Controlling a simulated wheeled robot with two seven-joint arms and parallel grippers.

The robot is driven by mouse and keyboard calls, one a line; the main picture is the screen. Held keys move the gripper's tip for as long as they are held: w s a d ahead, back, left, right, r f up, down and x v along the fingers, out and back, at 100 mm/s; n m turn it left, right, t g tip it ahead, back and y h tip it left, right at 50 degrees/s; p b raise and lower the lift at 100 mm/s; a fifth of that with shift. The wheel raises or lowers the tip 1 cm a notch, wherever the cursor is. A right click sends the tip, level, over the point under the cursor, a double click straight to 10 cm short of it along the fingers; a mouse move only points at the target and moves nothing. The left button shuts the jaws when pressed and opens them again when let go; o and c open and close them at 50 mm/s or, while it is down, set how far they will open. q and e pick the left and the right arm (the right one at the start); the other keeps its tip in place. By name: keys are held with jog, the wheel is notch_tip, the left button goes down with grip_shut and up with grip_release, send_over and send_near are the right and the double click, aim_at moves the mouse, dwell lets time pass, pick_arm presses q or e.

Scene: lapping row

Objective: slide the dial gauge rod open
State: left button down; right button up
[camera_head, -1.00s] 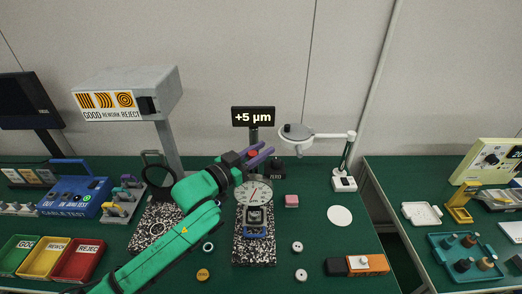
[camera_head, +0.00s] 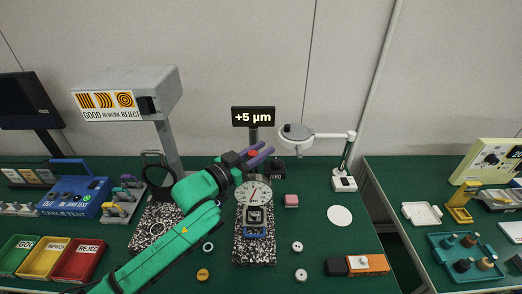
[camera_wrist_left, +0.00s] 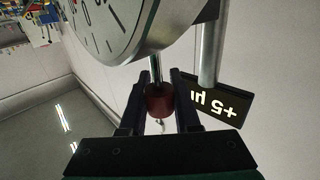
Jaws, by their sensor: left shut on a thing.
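The dial gauge (camera_head: 253,193) has a round white face and stands over a speckled granite base (camera_head: 254,250). Its face fills the top of the left wrist view (camera_wrist_left: 105,22). The rod's red knob (camera_head: 253,153) sits above the dial; the red knob (camera_wrist_left: 160,100) and thin metal rod (camera_wrist_left: 155,69) show in the left wrist view. My left gripper (camera_head: 258,155), with purple fingers, is shut on the red knob, one finger on each side of it. A display (camera_head: 253,117) behind the gauge reads +5 µm. My right gripper is not in view.
Green, yellow and red bins (camera_head: 78,260) stand at the front left. A magnifier lamp (camera_head: 315,136) stands behind on the right.

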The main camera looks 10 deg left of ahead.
pick_arm(q)
notch_tip(320, 180, up, 3)
jog(key=p, duration=0.2)
jog(key=shift+p, duration=0.4)
jog(key=c, duration=0.6)
grip_release()
jog(key=shift+r, duration=0.1)
